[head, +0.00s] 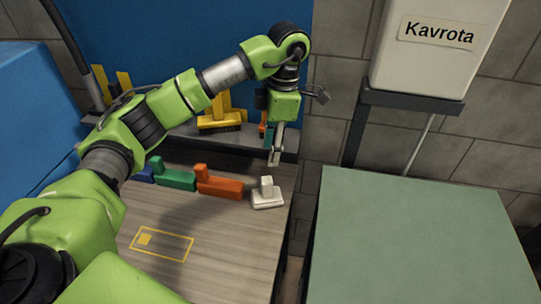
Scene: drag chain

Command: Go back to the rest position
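My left arm reaches in from the left across the wooden workbench (215,240). Its gripper (274,160) points down above the bench's back right part. The fingers show as one narrow pale shape, so I cannot tell whether they are open or shut. A white block with an upright stub (267,196) stands on the bench just below and in front of the fingertips, seemingly apart from them. I see nothing held. My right gripper is not in view.
An orange block (220,187), a green block (175,179) and a blue block stand in a row left of the white one. A yellow outlined rectangle (162,244) marks the bench. A bare green table (420,245) stands right, below a box labelled Kavrota (435,60).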

